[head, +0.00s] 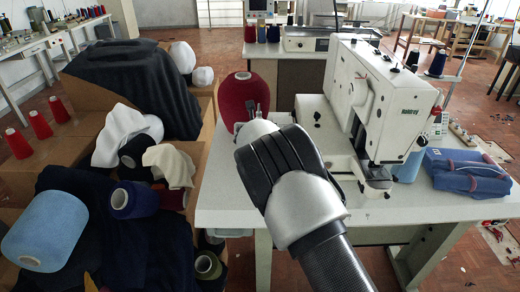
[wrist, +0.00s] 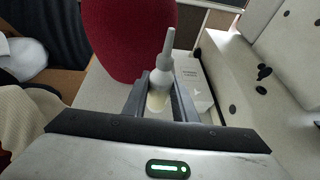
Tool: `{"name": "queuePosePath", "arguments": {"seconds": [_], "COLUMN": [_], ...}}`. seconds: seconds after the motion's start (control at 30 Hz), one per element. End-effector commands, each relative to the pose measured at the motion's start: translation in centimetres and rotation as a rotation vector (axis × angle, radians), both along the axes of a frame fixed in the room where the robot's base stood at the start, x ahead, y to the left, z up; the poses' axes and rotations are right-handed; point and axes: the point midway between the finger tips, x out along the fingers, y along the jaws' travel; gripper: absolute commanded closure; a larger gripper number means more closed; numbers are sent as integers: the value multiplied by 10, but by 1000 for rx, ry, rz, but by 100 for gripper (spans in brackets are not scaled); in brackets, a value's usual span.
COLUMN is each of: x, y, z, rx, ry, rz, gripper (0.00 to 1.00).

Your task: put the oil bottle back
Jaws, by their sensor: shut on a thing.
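The oil bottle (wrist: 160,90) is a small pale, translucent bottle with a grey cap and a tapered nozzle. It stands roughly upright between the two fingers of my gripper (wrist: 163,98) in the wrist view, and the gripper is shut on it. The bottle's lower end is hidden by the gripper body. In the head view my arm reaches over the left part of the white sewing table (head: 225,205), and the arm largely hides the gripper and bottle. A large red thread cone (head: 241,95) stands just beyond the gripper; it also fills the upper left of the wrist view (wrist: 120,38).
The white buttonhole machine (head: 385,100) stands right of my arm. A white box (wrist: 194,80) is just beyond the bottle in the wrist view. Folded blue garments (head: 465,172) lie at the table's right. Cartons with dark cloth (head: 135,80) and thread cones crowd the left.

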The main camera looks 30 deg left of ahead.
Motion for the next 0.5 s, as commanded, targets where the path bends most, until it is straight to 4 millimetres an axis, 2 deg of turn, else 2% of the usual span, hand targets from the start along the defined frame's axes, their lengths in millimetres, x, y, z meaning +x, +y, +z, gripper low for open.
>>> {"name": "queuePosePath", "arguments": {"seconds": [0.07, 0.33, 0.5], "x": [0, 0, 0], "y": [1, 1, 1], "z": [-4, -51, -64], "rx": [4, 5, 7], "ry": [-3, -4, -5], "rz": [2, 2, 3], "gripper": [100, 100, 100]}}
